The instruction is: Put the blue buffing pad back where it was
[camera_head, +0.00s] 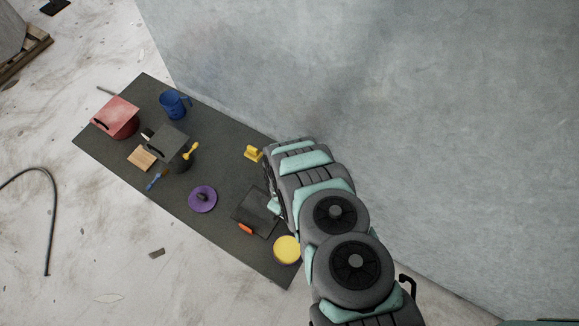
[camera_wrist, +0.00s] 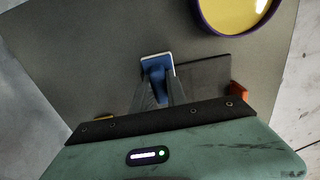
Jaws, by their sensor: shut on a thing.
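The blue buffing pad (camera_wrist: 156,63), a small block with a pale rim, shows in the wrist view between the fingertips of my gripper (camera_wrist: 157,92). The gripper is shut on its blue upper part. The pad is over the dark grey mat (camera_wrist: 90,45), just left of a dark flat plate; I cannot tell whether it touches the mat. In the head view my arm hides the pad and most of the gripper, above the right part of the mat (camera_head: 225,180).
Close by are the dark plate (camera_wrist: 208,78) with an orange handle (camera_wrist: 238,91) and a yellow disc (camera_head: 286,250). A yellow tool (camera_head: 253,153), purple disc (camera_head: 202,198), blue jug (camera_head: 174,105), dark pot (camera_head: 170,143) and red box (camera_head: 116,118) are also on the mat. A grey wall (camera_head: 400,120) stands behind.

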